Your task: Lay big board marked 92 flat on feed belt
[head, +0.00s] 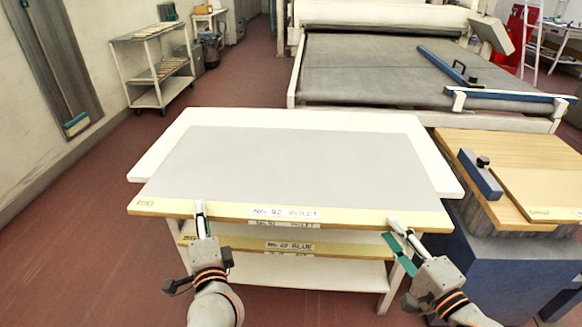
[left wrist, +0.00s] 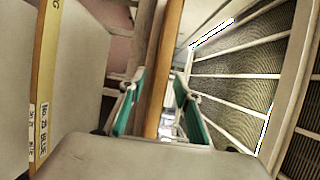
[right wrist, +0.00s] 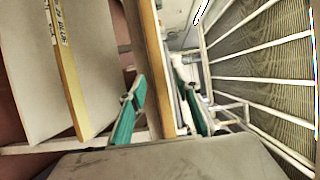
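The big board marked 92 (head: 300,165) has a grey face and a pale yellow front edge labelled "No. 92 VIOLET". It lies flat on top of the white rack table. My left gripper (head: 201,215) is at its front edge on the left, my right gripper (head: 402,236) at its front edge near the right corner. In the left wrist view (left wrist: 160,110) and right wrist view (right wrist: 160,108), a board edge runs between the spread teal fingers, with gaps showing; both look open. The feed belt (head: 375,70) is the grey surface behind, beyond the table.
Lower shelves hold other boards, one labelled blue (head: 290,246). A wooden-topped bench (head: 480,160) with a blue bar (head: 480,175) and a smaller board (head: 540,193) stands at right. Another blue bar (head: 440,62) lies over the belt. Open floor (head: 75,230) is at left.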

